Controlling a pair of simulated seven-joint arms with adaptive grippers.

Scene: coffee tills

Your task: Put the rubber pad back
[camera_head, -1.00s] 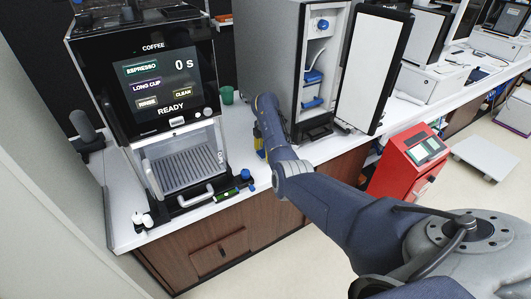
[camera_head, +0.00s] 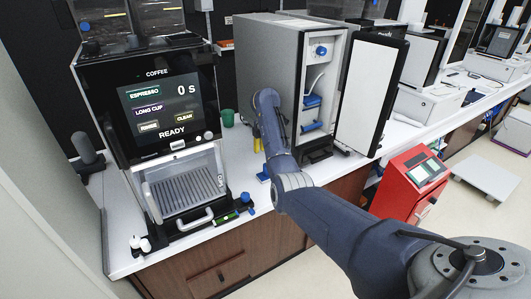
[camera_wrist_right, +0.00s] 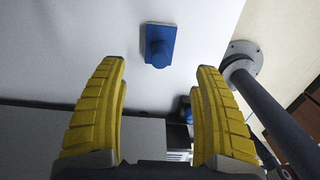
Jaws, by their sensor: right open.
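A small flat blue piece, which looks like the rubber pad (camera_head: 263,176), lies on the white counter between the coffee machine and the grey cabinet. In the right wrist view a blue square with a round blue knob on it, likely the same pad (camera_wrist_right: 168,34), lies beyond the fingertips. My right gripper (camera_head: 257,139) has yellow fingers and hangs above the counter, just above the pad in the head view. In the wrist view the fingers (camera_wrist_right: 159,65) are spread, with nothing between them. My left gripper is not in view.
The coffee machine (camera_head: 150,90) stands left, with a blue-knobbed item (camera_head: 245,197) by its front right corner. A green cup (camera_head: 228,118) stands behind. The grey cabinet (camera_head: 268,62) with its open door (camera_head: 368,95) is close right of my gripper.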

